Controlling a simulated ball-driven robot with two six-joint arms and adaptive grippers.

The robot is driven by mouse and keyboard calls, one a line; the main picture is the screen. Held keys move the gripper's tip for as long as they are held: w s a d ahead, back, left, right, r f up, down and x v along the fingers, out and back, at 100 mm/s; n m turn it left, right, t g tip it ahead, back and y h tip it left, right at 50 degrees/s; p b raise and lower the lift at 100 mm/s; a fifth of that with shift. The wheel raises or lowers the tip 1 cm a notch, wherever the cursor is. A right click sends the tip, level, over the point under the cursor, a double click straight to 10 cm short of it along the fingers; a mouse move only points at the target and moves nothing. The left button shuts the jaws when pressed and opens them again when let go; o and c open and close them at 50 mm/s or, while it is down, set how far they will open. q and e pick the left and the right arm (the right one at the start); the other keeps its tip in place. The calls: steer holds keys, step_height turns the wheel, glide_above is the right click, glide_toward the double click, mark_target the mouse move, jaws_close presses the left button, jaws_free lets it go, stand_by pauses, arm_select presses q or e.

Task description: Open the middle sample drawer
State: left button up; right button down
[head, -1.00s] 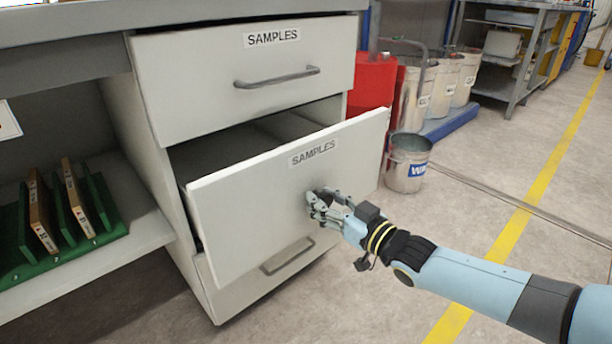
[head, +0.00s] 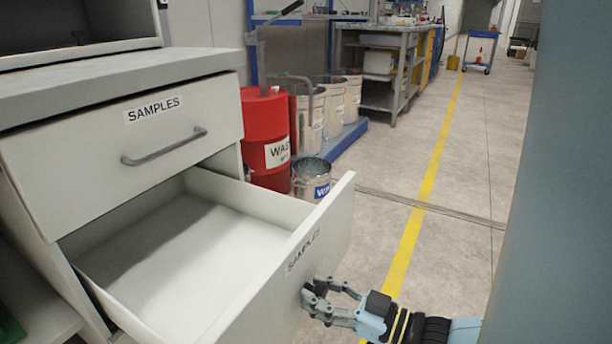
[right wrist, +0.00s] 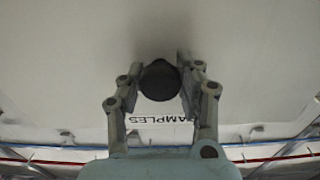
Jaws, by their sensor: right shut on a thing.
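The middle sample drawer (head: 280,275) stands pulled well out of the cabinet, and its bare, empty floor (head: 185,250) shows. Its front bears a SAMPLES label, which also shows in the right wrist view (right wrist: 160,119). My right gripper (head: 312,296) is at the outer face of this front, below the label. In the right wrist view the gripper (right wrist: 160,80) has its two fingers closed on either side of the dark drawer handle (right wrist: 160,80). The handle is hidden in the head view. My left gripper is not in view.
The closed top drawer (head: 130,155) with its handle (head: 165,147) is above. A red waste drum (head: 265,130) and a metal bucket (head: 312,180) stand just beyond the open drawer. Open floor (head: 460,220) with a yellow line lies to the right. My arm blocks the right edge.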

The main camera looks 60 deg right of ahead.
steer(key=shift+s, duration=0.1)
steer(key=c, duration=0.8)
jaws_free()
steer(key=shift+c, duration=0.2)
steer(key=s, duration=1.2)
steer(key=shift+d, duration=0.45)
